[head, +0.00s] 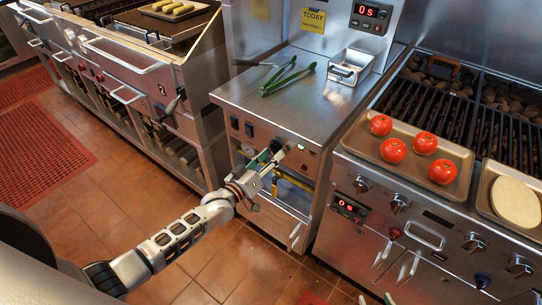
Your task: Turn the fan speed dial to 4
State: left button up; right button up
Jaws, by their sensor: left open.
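The middle steel unit has a front control panel (314,158) with a small green light (301,147) on it. My left gripper (283,150) reaches the panel from the lower left and is open, with its fingers close to the panel just left of the green light. A dark round shape shows at the fingers. I cannot tell whether it is the fan speed dial, and no number on a dial is readable. Touch between fingers and panel cannot be made out.
Green-handled tongs (287,78) and a small metal pan (350,67) lie on the middle counter. At right, a tray (403,158) of several tomatoes sits on the grill, above more knobs (399,203). Two black switches (241,127) are left of my left gripper.

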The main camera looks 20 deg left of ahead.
pick_arm(q)
jog(key=shift+s, duration=0.1)
jog(key=v, duration=1.1)
jog(key=shift+s+a, duration=0.15)
jog(key=shift+s, duration=0.25)
jog(key=s+d+f+m+g+y, duration=0.1)
jog(key=s+f+m+g, duration=0.2)
jog(key=s+f, duration=0.3)
jog(key=s+d+f+m+g+y, duration=0.2)
jog(key=s+f, duration=0.4)
jog(key=s, duration=0.9)
jog(key=shift+f+m+g+y, duration=0.35)
jog(key=shift+m+g, duration=0.25)
jog(key=shift+g, duration=0.1)
